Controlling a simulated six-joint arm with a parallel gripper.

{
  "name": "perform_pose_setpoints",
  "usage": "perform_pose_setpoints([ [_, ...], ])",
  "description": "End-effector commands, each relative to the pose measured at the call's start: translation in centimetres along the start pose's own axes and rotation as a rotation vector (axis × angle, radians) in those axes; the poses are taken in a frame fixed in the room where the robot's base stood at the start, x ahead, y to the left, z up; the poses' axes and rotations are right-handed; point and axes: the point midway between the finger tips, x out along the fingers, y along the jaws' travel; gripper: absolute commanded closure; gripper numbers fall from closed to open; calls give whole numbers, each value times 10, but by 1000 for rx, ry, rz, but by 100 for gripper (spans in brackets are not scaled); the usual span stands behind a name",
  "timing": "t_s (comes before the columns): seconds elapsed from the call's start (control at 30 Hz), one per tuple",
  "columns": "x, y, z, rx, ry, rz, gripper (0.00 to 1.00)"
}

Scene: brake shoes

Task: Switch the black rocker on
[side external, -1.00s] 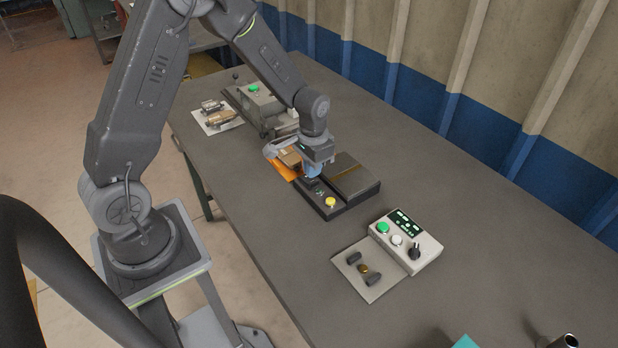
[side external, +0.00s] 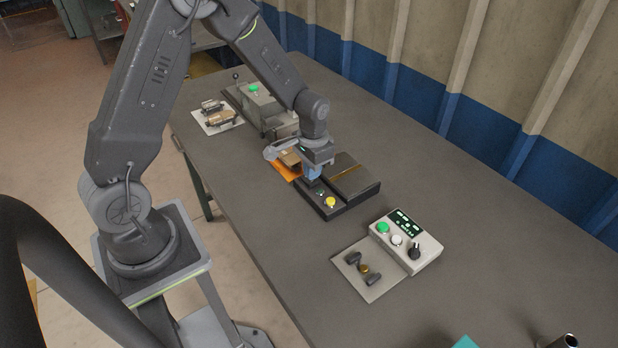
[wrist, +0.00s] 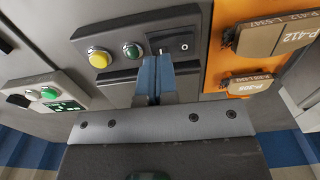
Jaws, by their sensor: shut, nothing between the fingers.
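The black rocker (wrist: 172,43) sits on the dark control panel in the wrist view, with a white 0 mark at its right end. A green round part (wrist: 132,50) and a yellow button (wrist: 98,59) sit left of it. My gripper (wrist: 155,62) is shut and empty, its blue fingertips close together at the near edge of the rocker. Whether they touch it I cannot tell. In the side view my gripper (side external: 312,174) points down over the panel (side external: 334,210), and its fingers largely hide the rocker. The yellow button (side external: 330,202) is clear of it.
An orange tray (wrist: 217,55) with brown labelled brake pads (wrist: 275,40) lies beside the panel. A white box (side external: 408,240) with buttons and a grey plate (side external: 352,264) stand at the front right. A fixture (side external: 262,108) stands behind. The table's right side is mostly free.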

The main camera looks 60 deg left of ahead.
Motion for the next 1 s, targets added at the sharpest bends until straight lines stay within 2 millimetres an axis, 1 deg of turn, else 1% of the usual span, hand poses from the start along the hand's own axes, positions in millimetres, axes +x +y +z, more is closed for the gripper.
perform_pose_setpoints([
  [1.0, 15, 0, 0, 0, 1, 0, 100],
])
